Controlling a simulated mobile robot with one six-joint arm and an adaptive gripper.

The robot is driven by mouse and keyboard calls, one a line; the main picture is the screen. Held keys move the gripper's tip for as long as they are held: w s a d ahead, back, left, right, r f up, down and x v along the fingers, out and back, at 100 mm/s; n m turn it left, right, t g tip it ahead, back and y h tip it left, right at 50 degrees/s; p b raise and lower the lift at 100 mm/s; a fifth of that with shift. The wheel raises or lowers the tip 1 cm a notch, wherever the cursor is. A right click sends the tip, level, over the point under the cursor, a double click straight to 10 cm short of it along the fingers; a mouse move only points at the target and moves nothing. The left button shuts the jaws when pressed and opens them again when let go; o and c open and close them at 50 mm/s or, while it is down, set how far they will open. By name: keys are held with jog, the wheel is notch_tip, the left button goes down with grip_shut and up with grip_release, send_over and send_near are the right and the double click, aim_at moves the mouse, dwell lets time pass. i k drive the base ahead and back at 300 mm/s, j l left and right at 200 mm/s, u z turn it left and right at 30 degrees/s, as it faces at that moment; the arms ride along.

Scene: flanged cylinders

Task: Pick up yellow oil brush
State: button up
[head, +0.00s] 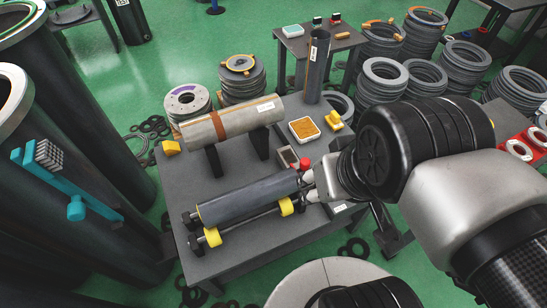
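A small yellow object (335,121) lies at the back right of the grey table (262,235), beside a white-edged tray with an orange-yellow face (304,129). It may be the yellow oil brush, but it is too small for me to be sure. Another yellow block (171,147) sits at the table's left corner. My gripper (309,187) is at the table's right side, by the right end of a dark cylinder (245,197) on rollers. Its two fingertips look apart, with nothing seen between them. It is nearer the camera than the small yellow object.
A pale cylinder with a brown band (232,121) rests on stands across the table. A dark tube (317,66) stands upright at the back. A small box with a red knob (291,158) is near my gripper. Stacks of grey rings (382,81) stand behind.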

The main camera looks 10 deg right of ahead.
aim_at(333, 121)
jog(key=i+l+u, duration=0.25)
jog(key=l, duration=0.2)
jog(key=l+u, duration=0.2)
jog(key=l, duration=0.25)
jog(key=i+l+u, duration=0.25)
jog(key=l, duration=0.3)
jog(key=l+u, duration=0.25)
jog(key=l, duration=0.2)
